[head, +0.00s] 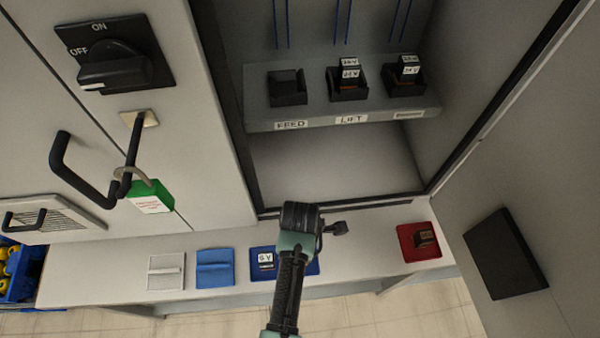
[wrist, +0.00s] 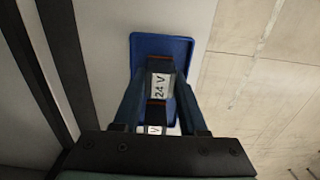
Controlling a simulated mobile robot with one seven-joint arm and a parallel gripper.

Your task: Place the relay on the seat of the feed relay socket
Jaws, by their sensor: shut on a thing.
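The feed relay socket (head: 288,90) is a black holder at the left end of the grey shelf inside the cabinet, above the FEED label. Its seat looks empty. In the wrist view my gripper (wrist: 160,84) is shut on a dark relay (wrist: 158,66) with a white 24 V label. The relay is over the blue tray (wrist: 180,46); I cannot tell whether it touches the tray. In the head view my gripper is low in front of the cabinet opening, and my arm hides its fingertips and the held relay.
The LIFT socket (head: 348,92) and the right socket (head: 405,88) hold relays. On the ledge below are a blue tray (head: 255,276) with a labelled relay, a red tray (head: 408,252) with a relay, a blue pad (head: 215,268) and a white piece (head: 166,271). A green-tagged padlock (head: 150,196) hangs left.

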